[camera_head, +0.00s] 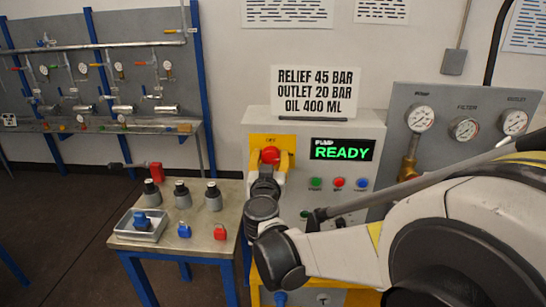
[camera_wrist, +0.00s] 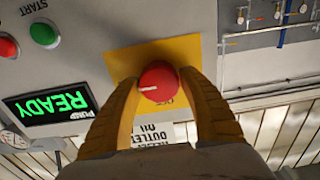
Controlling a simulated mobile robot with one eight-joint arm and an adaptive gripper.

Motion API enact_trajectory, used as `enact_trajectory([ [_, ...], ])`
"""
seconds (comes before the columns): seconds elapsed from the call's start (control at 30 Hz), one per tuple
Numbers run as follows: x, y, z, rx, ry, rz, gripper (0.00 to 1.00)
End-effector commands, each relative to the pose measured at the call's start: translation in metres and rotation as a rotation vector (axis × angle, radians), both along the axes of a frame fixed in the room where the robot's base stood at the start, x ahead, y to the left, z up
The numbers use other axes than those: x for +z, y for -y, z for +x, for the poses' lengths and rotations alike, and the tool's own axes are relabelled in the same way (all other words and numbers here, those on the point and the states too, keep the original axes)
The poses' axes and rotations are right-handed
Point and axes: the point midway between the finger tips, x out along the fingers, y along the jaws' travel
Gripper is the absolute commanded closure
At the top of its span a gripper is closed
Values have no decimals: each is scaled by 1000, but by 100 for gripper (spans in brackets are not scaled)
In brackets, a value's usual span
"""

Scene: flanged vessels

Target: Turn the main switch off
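The main switch is a round red knob (camera_head: 270,155) on a yellow plate (camera_head: 258,140) at the upper left of the grey pump cabinet. In the wrist view, the knob (camera_wrist: 158,82) has a white pointer mark directed to the left of the picture. A small label, partly hidden, lies just below it there and reads OFF above it in the head view. My gripper (camera_head: 270,163) has its two yellow fingers spread, one on each side of the knob. In the wrist view my gripper (camera_wrist: 158,80) shows small gaps beside the knob; I see no clear contact.
A lit READY display (camera_head: 342,149) and several push buttons (camera_head: 338,183) are right of the switch. A small table (camera_head: 200,240) with fittings and a tray stands to the left. A gauge panel (camera_head: 470,160) is at the right, behind my arm.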

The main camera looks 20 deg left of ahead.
Motion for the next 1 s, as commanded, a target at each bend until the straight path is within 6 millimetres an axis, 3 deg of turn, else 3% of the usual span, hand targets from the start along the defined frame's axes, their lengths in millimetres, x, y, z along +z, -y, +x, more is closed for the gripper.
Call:
enact_trajectory([
  [0.03, 0, 0, 0, 0, 0, 0, 68],
  [0.1, 0, 0, 0, 0, 0, 0, 85],
  [0.57, 0, 0, 0, 0, 10, -42, 86],
  [1.0, 0, -1, 0, 0, 85, -354, 86],
])
